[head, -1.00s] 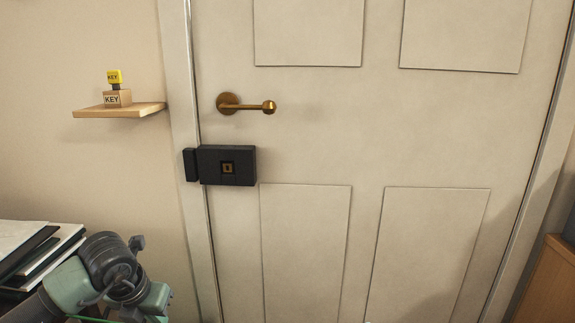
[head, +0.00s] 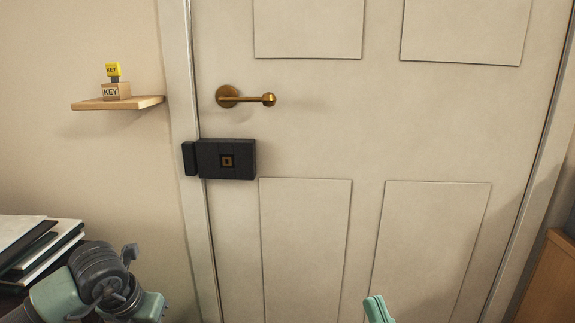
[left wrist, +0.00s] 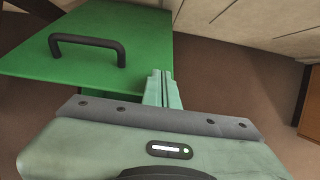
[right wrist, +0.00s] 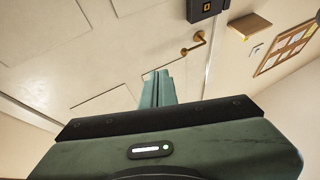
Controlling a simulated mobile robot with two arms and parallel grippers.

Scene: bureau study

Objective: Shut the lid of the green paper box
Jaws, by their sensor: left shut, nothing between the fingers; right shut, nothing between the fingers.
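The green paper box shows in the left wrist view as a flat green lid (left wrist: 130,25) with a black bar handle (left wrist: 87,47). A strip of darker green (left wrist: 125,92) shows below the lid's near edge. How far the lid stands open I cannot tell. My left gripper (left wrist: 161,76) is shut and empty at the lid's right edge; whether it touches I cannot tell. My right gripper (head: 374,302) is shut and empty at the bottom of the head view, in front of the door. Its fingers also show in the right wrist view (right wrist: 157,75).
A pale door (head: 310,120) with a brass handle (head: 245,97) and black lock (head: 227,160) fills the head view. A small shelf (head: 118,103) holds key blocks (head: 115,82). Books (head: 38,245) lie stacked at lower left. A wooden cabinet (head: 548,280) stands at right.

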